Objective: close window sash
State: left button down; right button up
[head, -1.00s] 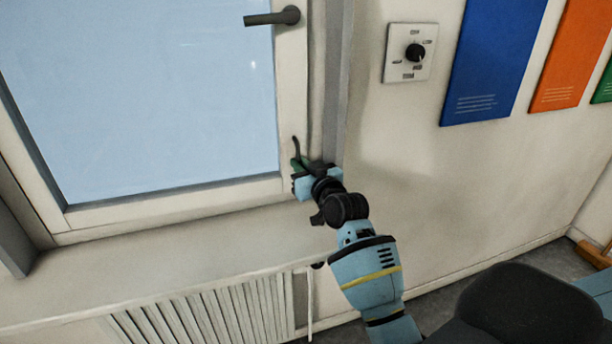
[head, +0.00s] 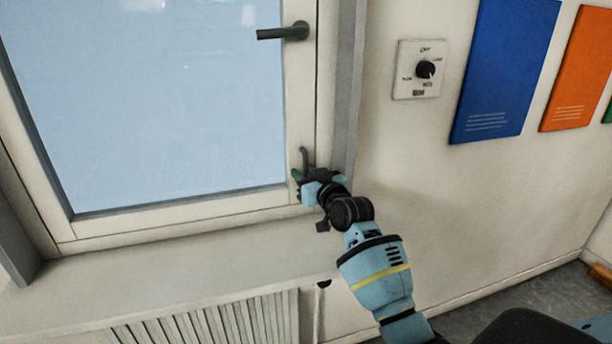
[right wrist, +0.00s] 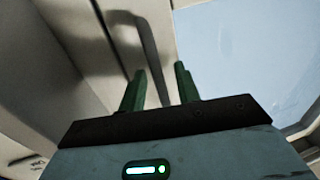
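The window sash (head: 150,219) is a pale frame around a blue pane, at the left in the head view. Its dark handle (head: 284,32) points left, high on the right stile. The sash looks about flush with the window frame; I cannot tell whether any gap is left. My right gripper (head: 300,175) is at the sash's lower right corner. In the right wrist view its green fingers (right wrist: 159,82) stand apart with nothing gripped between them. A dark curved shape, perhaps a shadow, shows beyond them. Whether the fingertips touch the sash is unclear. My left gripper is out of view.
A sill (head: 150,275) runs below the window, with a ribbed radiator (head: 215,325) beneath it. A wall dial (head: 420,69) and blue (head: 505,70) and orange (head: 575,70) panels are to the right. The wall between dial and floor is clear.

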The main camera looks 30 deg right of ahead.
jog(key=shift+s+r, duration=0.1)
jog(key=shift+s, duration=0.15)
jog(key=s, duration=0.7)
jog(key=shift+s, duration=0.35)
dwell(0.4)
